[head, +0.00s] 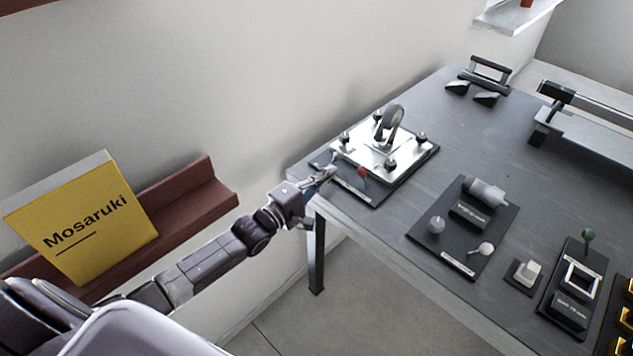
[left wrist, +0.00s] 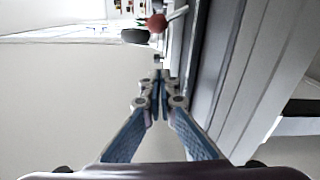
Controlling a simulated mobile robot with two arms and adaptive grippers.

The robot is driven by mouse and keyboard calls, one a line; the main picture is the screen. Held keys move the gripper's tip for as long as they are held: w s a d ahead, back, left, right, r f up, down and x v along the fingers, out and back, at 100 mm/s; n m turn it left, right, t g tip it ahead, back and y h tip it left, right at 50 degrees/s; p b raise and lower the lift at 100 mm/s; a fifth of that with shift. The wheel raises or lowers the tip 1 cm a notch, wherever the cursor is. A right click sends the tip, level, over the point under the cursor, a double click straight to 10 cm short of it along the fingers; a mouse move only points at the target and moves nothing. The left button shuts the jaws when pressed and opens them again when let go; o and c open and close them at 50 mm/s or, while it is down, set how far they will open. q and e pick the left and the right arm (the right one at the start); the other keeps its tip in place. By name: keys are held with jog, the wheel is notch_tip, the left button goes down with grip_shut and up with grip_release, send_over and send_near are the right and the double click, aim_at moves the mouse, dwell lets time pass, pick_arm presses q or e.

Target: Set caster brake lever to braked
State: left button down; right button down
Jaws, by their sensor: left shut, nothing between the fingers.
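The caster assembly has a grey wheel (head: 391,118) on a bright metal plate (head: 372,150), set on a dark board near the table's left corner. A lever with a red ball knob (head: 361,172) sits at the plate's front edge. The red knob also shows in the left wrist view (left wrist: 156,23), beside a pale rod. My left gripper (head: 330,171) is shut and empty, just left of the red knob at the board's edge. Its closed fingertips (left wrist: 158,68) point toward the knob with a gap between them. My right gripper is not in view.
The grey table (head: 430,120) holds other boards, including one with a cylindrical motor-like part (head: 485,192) and one with a green knob (head: 588,236). Black handles (head: 487,75) lie at the back. A yellow box (head: 82,218) stands on a brown wall shelf (head: 200,205) at left.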

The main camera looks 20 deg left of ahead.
aim_at(363, 175)
pick_arm(q)
jog(key=shift+x, duration=0.9)
jog(key=d+p, duration=0.1)
jog(key=d, duration=0.2)
jog(key=shift+r, duration=0.2)
jog(key=shift+d, duration=0.5)
jog(key=shift+d+r+p, duration=0.1)
jog(key=shift+p, duration=0.2)
